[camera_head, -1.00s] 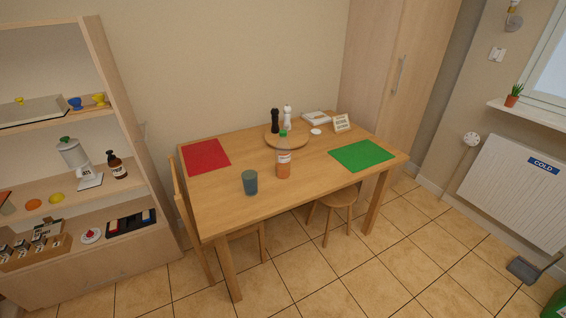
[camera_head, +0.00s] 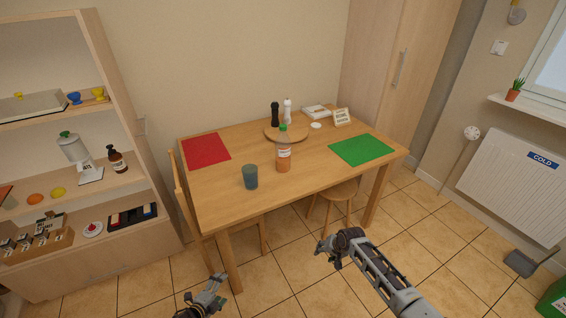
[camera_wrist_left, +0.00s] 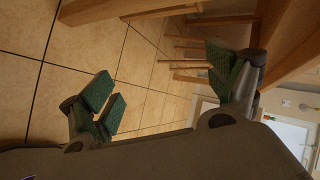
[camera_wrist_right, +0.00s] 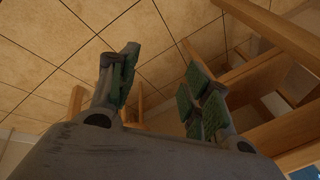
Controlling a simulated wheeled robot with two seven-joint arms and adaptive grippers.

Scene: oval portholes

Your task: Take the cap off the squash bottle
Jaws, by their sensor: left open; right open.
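The squash bottle (camera_head: 284,160) stands upright on the wooden table (camera_head: 215,190), near its middle front, with orange squash in its lower part and a pale label. Its green cap (camera_head: 283,128) sits on top of the neck. My left gripper (camera_head: 203,291) is low at the bottom of the head view, in front of the table, open and empty. It also shows open in the left wrist view (camera_wrist_left: 163,82). My right gripper (camera_head: 328,254) is in front of the table's front edge, right of the bottle, open and empty; its spread fingers show in the right wrist view (camera_wrist_right: 162,75).
A blue-grey cup (camera_head: 250,177) stands left of the bottle. Behind the bottle is a round board (camera_head: 271,135) with a dark mill (camera_head: 275,114) and a white mill (camera_head: 288,110). A red mat (camera_head: 206,151) and a green mat (camera_head: 361,150) lie either side. A stool (camera_head: 340,190) is under the table.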

